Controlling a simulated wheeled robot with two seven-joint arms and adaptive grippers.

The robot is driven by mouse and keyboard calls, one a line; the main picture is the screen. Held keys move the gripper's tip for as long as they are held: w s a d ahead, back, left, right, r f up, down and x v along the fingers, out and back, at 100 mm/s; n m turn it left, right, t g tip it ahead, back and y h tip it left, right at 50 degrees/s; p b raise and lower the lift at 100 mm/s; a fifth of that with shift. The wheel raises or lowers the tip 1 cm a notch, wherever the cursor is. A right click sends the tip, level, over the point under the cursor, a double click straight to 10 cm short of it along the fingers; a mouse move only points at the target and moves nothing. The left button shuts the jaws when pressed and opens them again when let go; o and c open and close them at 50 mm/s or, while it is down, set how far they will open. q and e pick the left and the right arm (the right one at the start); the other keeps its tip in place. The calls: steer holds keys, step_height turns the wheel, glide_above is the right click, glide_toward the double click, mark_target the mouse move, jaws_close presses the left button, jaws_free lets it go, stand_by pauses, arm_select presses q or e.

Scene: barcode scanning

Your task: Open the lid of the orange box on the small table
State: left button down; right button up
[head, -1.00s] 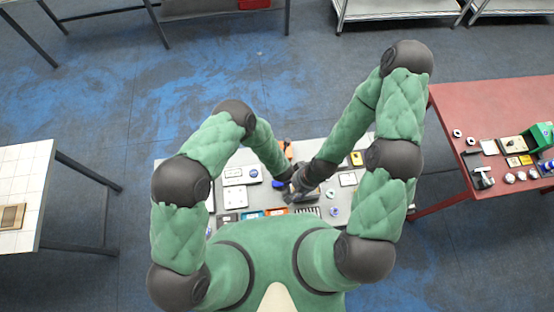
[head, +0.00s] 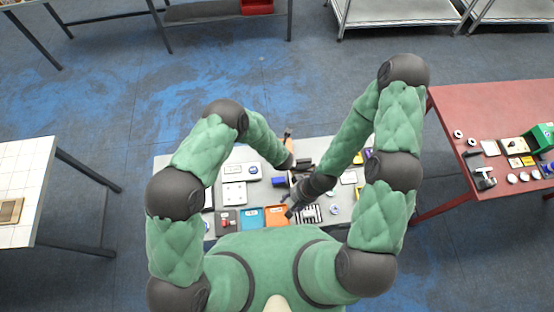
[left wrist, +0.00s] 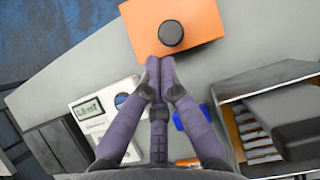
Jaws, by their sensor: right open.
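The orange box (left wrist: 198,18) lies at the top of the left wrist view, with a round black knob (left wrist: 171,33) on it. A small orange patch of it shows past my left forearm in the head view (head: 288,145). My left gripper (left wrist: 160,62) has its fingertips together at the box's near edge, just short of the knob. Whether they touch the box I cannot tell. In the head view my left gripper is mostly hidden by the arms. My right gripper (head: 292,208) is open over the near part of the small table (head: 343,215), well apart from the box.
A white device with a display (left wrist: 100,112) and a blue object (left wrist: 193,116) lie near my left gripper. A grey open container (left wrist: 228,92) stands right of it. An orange tray (head: 276,215) and a blue tray (head: 250,217) lie at the near edge. A red table (head: 450,105) stands right.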

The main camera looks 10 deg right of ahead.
arm_select(q)
steer(key=shift+w+r+b, duration=0.2)
steer(key=shift+w+b, duration=0.15)
steer(key=shift+b, duration=0.2)
steer(key=shift+r, duration=0.1)
steer(key=shift+w+r+b, duration=0.1)
steer(key=shift+b, duration=0.25)
steer(key=shift+w+r, duration=0.1)
steer(key=shift+r, duration=0.05)
stand_by(1.0)
steer(key=v, duration=1.2)
